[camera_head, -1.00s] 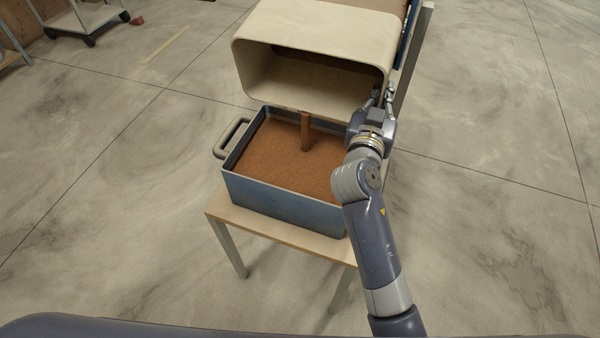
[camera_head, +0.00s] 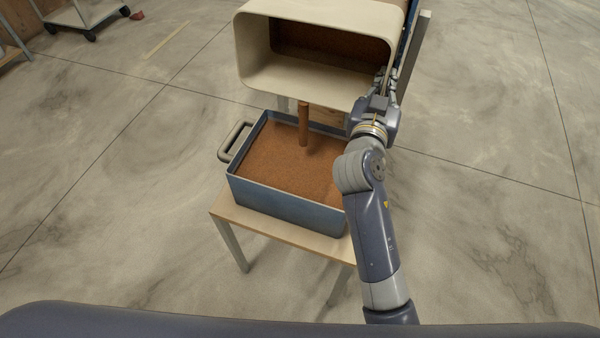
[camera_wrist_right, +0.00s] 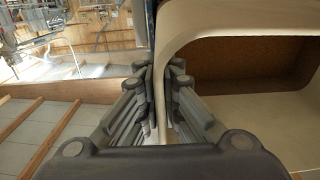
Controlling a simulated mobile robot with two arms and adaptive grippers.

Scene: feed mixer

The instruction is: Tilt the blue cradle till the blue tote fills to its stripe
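The blue tote (camera_head: 285,203) stands on a small wooden table, its handle at the left. Brown feed (camera_head: 285,165) covers its inside below the rim; I cannot make out a stripe. A cream bin (camera_head: 300,84) lies tilted above it, open mouth towards me, with brown feed inside. A brown column (camera_head: 303,125), apparently falling feed, stands between the bin's lip and the tote. A blue strip (camera_head: 408,30), seemingly the cradle, shows along the bin's right side. My right gripper (camera_head: 386,86) is shut on the bin's right wall, with fingers on both sides in the wrist view (camera_wrist_right: 160,95). My left gripper is out of view.
The table (camera_head: 285,237) extends slightly past the tote's near side. A grey post (camera_head: 412,55) stands right of the bin. A wheeled cart (camera_head: 85,15) is at the far left.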

